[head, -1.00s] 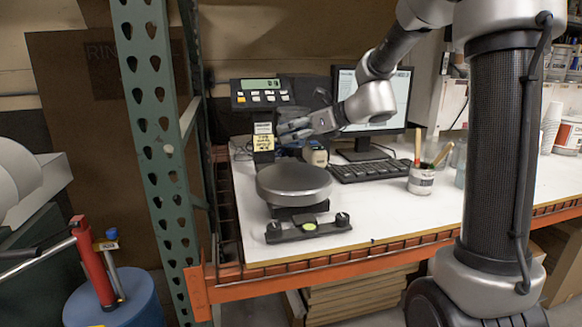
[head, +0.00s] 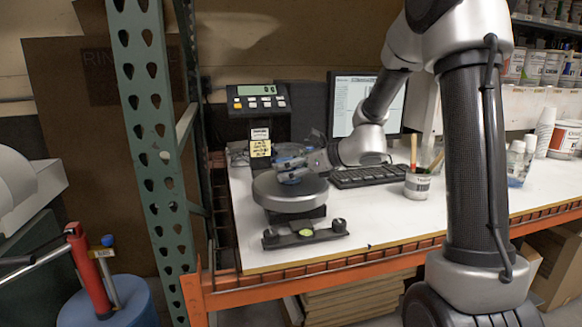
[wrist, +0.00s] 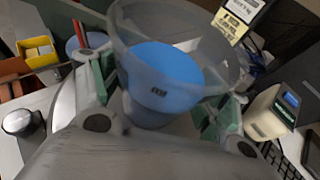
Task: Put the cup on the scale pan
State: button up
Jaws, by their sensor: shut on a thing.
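My gripper (head: 292,170) is low at the far part of the scale pan (head: 288,198), a round grey disc on the scale. In the wrist view my gripper (wrist: 158,100) has its two green-padded fingers shut on the cup (wrist: 125,30), one on each side. The cup is translucent, wide at the mouth and narrower below, with blue colour inside. In the head view the cup (head: 284,160) is mostly hidden by my gripper and only bluish parts show. I cannot tell whether its base touches the pan.
The scale's display (head: 258,98) stands behind the pan. A bar with knobs (head: 305,235) lies in front. A keyboard (head: 360,177), a monitor (head: 345,100) and a brush pot (head: 418,186) are to the right. A green rack post (head: 150,150) stands left.

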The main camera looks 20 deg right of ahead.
jog(key=o, duration=1.3)
jog(key=shift+d+r, duration=0.1)
jog(key=shift+r, duration=0.05)
jog(key=v, duration=1.2)
jog(key=s+a+f+n+g+h, duration=0.1)
jog(key=s+n+g+h, duration=0.15)
jog(key=s+n, duration=0.55)
jog(key=s+a+f+n+g+h, duration=0.1)
jog(key=s+n+g, duration=0.2)
jog(key=s+n, duration=0.55)
jog(key=s+d+n+h, duration=0.2)
jog(key=s+d+n, duration=0.1)
jog(key=s+d+r+n+h, duration=0.1)
jog(key=s+d+n+h, duration=0.1)
jog(key=s+d+n, duration=0.1)
jog(key=s+d+n+h, duration=0.2)
jog(key=s+d+n, duration=0.1)
jog(key=s+n, duration=0.1)
jog(key=shift+s+r+n+t, duration=0.15)
jog(key=shift+s+n+t, duration=0.1)
jog(key=shift+s, duration=0.05)
